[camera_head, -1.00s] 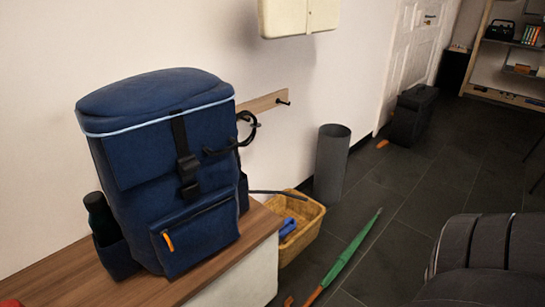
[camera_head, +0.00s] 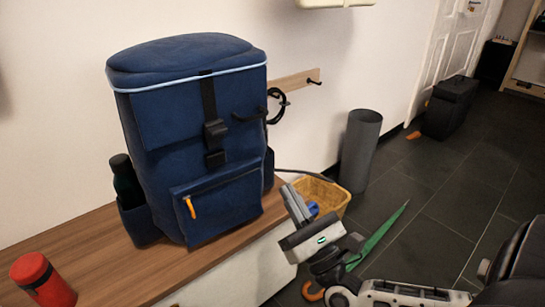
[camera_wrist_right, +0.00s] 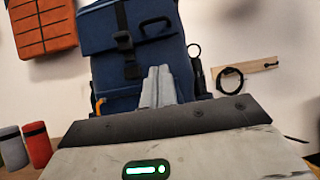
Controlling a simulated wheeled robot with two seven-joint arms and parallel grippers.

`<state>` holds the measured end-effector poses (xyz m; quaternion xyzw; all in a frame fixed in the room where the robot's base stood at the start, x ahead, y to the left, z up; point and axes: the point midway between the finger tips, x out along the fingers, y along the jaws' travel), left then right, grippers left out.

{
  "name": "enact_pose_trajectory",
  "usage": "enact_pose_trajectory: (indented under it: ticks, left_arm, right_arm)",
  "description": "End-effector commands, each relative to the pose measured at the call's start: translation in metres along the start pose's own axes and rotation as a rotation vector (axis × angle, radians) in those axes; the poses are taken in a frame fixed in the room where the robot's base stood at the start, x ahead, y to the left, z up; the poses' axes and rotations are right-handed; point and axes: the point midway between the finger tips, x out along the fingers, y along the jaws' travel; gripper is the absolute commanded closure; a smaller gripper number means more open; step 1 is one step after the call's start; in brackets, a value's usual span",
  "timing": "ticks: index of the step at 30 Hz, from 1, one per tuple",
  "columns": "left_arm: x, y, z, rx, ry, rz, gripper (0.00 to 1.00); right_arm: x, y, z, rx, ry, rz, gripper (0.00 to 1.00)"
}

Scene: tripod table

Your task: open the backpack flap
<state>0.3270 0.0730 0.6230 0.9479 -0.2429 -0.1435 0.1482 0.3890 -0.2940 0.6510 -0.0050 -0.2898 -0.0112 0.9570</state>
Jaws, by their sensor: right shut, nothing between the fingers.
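The blue backpack (camera_head: 190,130) stands upright on the wooden bench. Its flap (camera_head: 180,108) is down over the front, with a black strap and buckle (camera_head: 215,135) hanging at its middle. A dark handle-like loop (camera_head: 248,116) sticks out at the flap's right side. In the right wrist view the backpack (camera_wrist_right: 180,57) stands ahead, behind my fingers. My right gripper (camera_head: 291,195) is shut and empty, in front of the bench's right end and below and right of the backpack, apart from it; its fingers also show in the right wrist view (camera_wrist_right: 158,75). My left gripper is not in view.
The wooden bench (camera_head: 105,262) carries a red canister (camera_head: 42,280). A dark bottle (camera_head: 126,180) sits in the backpack's side pocket. A yellow basket (camera_head: 328,195), a grey cylinder (camera_head: 360,150) and a green umbrella (camera_head: 382,235) are on the floor. A wall rail (camera_head: 300,82) with hooks is behind.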

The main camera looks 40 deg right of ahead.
Motion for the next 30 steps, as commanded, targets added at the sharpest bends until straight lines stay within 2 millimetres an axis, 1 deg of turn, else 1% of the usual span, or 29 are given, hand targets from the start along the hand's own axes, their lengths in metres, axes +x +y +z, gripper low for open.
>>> enact_pose_trajectory:
  ticks: [5, 12, 16, 18, 21, 25, 30]
  left_arm:
    - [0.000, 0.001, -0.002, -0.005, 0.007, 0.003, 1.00]
    - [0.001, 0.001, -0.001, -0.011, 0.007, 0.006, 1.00]
    - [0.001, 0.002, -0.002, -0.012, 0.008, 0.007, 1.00]
    - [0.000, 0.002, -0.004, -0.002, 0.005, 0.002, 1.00]
    - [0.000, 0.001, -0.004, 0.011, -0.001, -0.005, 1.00]
    - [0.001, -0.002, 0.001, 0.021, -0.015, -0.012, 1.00]
    - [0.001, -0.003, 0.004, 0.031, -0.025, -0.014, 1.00]
  right_arm:
    - [0.025, -0.001, 0.002, 0.008, -0.007, -0.003, 1.00]
    - [0.078, 0.000, 0.002, 0.005, -0.009, -0.002, 1.00]
    - [0.102, 0.000, 0.004, 0.005, -0.006, -0.002, 1.00]
    - [0.110, 0.000, 0.014, 0.006, -0.004, -0.001, 1.00]
    - [0.118, 0.000, 0.023, 0.005, -0.004, 0.000, 1.00]
    - [0.124, 0.000, 0.028, 0.005, -0.002, 0.000, 1.00]
    - [0.125, 0.000, 0.029, 0.003, -0.001, 0.001, 1.00]
